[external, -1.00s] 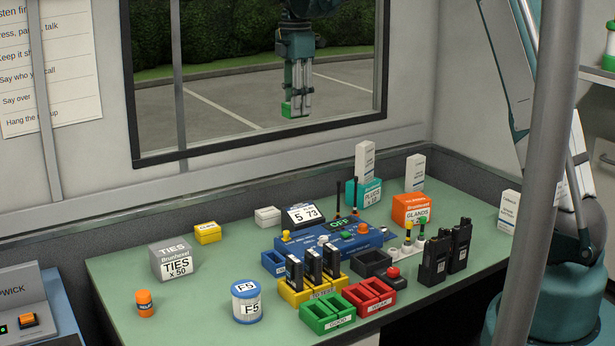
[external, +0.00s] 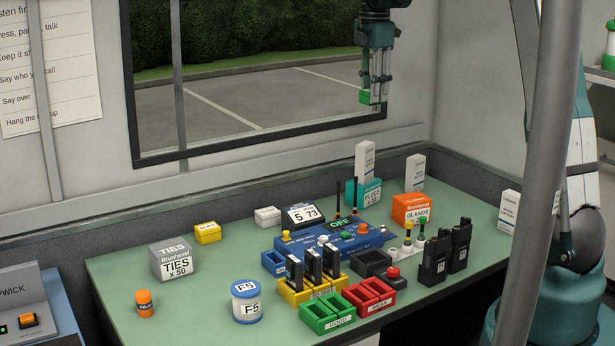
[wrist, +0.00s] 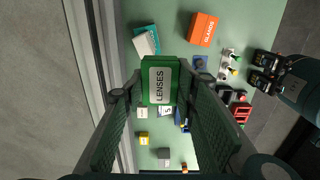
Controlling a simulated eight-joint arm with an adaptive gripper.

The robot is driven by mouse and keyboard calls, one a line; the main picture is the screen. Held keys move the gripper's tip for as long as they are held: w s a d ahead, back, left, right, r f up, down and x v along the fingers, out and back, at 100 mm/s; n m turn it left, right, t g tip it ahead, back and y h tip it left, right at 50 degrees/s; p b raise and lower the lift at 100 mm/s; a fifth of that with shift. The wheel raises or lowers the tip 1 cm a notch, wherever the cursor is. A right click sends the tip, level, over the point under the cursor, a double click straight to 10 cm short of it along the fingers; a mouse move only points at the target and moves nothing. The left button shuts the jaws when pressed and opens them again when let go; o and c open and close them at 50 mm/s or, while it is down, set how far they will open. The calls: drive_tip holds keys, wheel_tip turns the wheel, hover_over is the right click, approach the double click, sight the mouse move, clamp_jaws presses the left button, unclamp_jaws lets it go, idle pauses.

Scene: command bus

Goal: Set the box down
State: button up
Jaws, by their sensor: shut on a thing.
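My gripper (external: 373,97) is shut on a small green box (external: 365,97) and holds it high above the table, in front of the window, in the external view. In the wrist view the green box (wrist: 160,82) sits between the fingertips, with a white label reading LENSES. The green table (external: 205,282) lies well below it. The wrist view looks down on the table, with the teal and orange boxes beyond the held box.
A teal box (external: 371,190) and an orange GLANDS box (external: 411,209) stand at the back, by white upright boxes. A blue console (external: 335,240), black radios (external: 434,263), coloured trays (external: 327,313) and a grey TIES box (external: 172,261) crowd the table. The front left has bare room.

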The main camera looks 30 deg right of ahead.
drive_tip(key=b, duration=0.1)
hover_over(442, 210)
wheel_tip(442, 210, down, 23)
drive_tip(key=shift+w, duration=0.1)
idle(0.3)
drive_tip(key=shift+f+b, duration=0.45)
drive_tip(key=shift+f, duration=2.65)
drive_tip(key=shift+f, duration=1.85)
drive_tip(key=shift+f+b, duration=0.15)
drive_tip(key=shift+b, duration=0.25)
